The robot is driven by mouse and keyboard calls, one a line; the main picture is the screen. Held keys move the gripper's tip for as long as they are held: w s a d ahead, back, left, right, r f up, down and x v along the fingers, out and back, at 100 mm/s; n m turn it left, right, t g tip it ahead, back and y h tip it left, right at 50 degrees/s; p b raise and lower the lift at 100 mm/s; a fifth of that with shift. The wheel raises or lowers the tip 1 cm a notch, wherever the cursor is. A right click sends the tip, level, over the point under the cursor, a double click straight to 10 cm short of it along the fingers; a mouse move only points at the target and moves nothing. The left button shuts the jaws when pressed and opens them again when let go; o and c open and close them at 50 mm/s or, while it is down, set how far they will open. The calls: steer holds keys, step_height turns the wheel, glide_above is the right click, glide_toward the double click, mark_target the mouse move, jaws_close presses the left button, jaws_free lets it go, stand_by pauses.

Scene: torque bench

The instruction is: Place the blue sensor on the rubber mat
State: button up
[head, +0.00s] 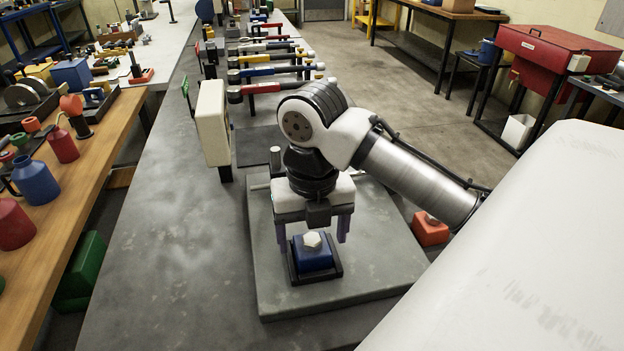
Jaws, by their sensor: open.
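The blue sensor (313,258) is a small blue block with a pale hexagonal top. It sits in a black holder on a thick grey plate (275,300) on the bench. My gripper (312,238) points down at the sensor, its two fingers apart, one to each side in the picture. It is open and holds nothing. I cannot tell whether the fingertips are level with the sensor or above it. A dark flat square, seemingly the rubber mat (262,147), lies on the bench beyond the plate, partly hidden by my arm.
A white upright box (212,122) stands left of the mat. A row of torque wrenches (270,73) lies on stands farther back. An orange block (430,229) is at the right. The grey bench (165,260) is clear at the left of the plate.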

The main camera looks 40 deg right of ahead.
steer(key=shift+f, duration=0.9)
steer(key=shift+c, duration=0.3)
steer(key=c, duration=1.4)
steer(key=shift+w, duration=0.1)
jaws_close()
steer(key=shift+r, duration=0.15)
